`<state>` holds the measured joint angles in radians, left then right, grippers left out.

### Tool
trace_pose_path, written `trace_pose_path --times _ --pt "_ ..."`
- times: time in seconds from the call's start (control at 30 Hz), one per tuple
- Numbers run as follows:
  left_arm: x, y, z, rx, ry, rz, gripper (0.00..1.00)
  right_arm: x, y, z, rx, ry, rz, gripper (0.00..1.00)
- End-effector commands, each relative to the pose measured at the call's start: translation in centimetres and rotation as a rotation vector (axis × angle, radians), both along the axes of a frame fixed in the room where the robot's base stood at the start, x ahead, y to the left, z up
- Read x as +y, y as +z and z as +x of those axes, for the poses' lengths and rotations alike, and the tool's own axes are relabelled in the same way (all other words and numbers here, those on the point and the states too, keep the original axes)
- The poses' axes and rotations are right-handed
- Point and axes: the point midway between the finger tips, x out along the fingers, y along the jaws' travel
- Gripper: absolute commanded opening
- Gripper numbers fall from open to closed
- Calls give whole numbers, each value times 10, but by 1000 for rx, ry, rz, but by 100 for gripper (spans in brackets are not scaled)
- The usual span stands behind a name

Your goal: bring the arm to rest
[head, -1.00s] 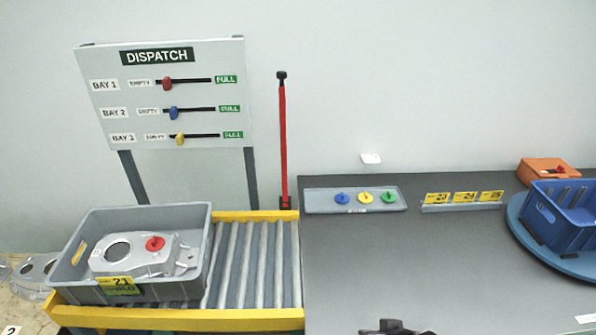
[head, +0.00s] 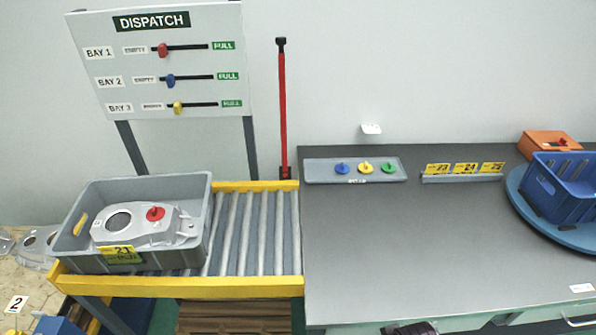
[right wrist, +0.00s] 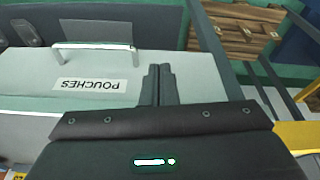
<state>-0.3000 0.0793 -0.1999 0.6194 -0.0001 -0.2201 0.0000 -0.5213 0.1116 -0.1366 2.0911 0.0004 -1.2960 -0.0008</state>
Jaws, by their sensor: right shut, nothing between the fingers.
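My right gripper (right wrist: 158,84) shows in the right wrist view with its two fingers together, shut and empty. It points toward a pale drawer front with a "POUCHES" label (right wrist: 87,85) and a metal handle (right wrist: 92,46). In the head view only a dark bit of an arm of mine shows at the bottom edge, below the grey worktop (head: 430,240). My left gripper is in neither view.
A grey crate (head: 195,225) with a casting (head: 130,222) and red knob stands on the roller conveyor (head: 250,235). A tray (head: 320,172) with coloured knobs and a blue basket (head: 560,190) on a turntable (head: 570,235) are on the worktop. The worktop's middle is clear.

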Motion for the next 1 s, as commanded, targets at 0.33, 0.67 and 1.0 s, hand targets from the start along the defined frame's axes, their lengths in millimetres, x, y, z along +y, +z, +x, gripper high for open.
trace_pose_path --times 0.33,0.67,1.0 --pt "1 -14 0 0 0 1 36 -5 -199 -45 77 12 -7 0" --pt "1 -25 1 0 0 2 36 -26 -347 -167 147 28 -17 0" --pt "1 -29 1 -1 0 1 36 -39 -383 -234 171 37 -22 0"
